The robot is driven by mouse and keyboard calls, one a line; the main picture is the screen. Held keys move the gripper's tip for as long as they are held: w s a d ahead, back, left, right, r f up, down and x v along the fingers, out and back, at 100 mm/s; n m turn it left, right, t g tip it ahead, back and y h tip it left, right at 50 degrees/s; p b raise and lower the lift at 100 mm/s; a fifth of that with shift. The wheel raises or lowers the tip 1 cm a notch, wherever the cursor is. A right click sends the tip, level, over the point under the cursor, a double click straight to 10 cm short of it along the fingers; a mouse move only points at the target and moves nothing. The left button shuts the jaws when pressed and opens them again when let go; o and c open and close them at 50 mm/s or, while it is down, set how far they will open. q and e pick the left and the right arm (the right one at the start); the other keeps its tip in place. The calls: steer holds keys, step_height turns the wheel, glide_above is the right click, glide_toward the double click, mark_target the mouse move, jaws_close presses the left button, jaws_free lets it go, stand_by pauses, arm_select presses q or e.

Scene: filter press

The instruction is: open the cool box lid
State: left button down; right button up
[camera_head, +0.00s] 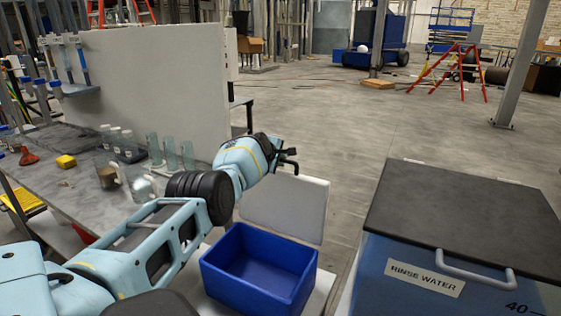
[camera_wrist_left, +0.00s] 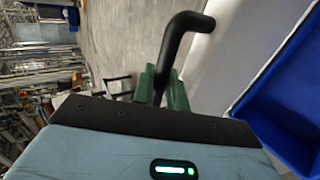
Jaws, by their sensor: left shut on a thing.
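The cool box (camera_head: 222,283) is a blue open-topped box at the bottom centre of the head view, and its empty inside shows. Its white lid (camera_head: 300,208) stands raised, close to upright, at the box's far side. My left gripper (camera_head: 290,160) is at the lid's top edge. In the left wrist view the green fingers of this gripper (camera_wrist_left: 163,88) are shut on a black bent handle (camera_wrist_left: 176,45). The white lid (camera_wrist_left: 222,50) and the blue box (camera_wrist_left: 285,100) lie to the right of the handle there. My right gripper is not in view.
A blue rinse water tank (camera_head: 402,262) with a dark lid (camera_head: 470,215) stands to the right of the cool box. A grey workbench (camera_head: 60,190) with several glass vessels and a yellow block (camera_head: 66,161) is at left. The floor beyond is mostly clear.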

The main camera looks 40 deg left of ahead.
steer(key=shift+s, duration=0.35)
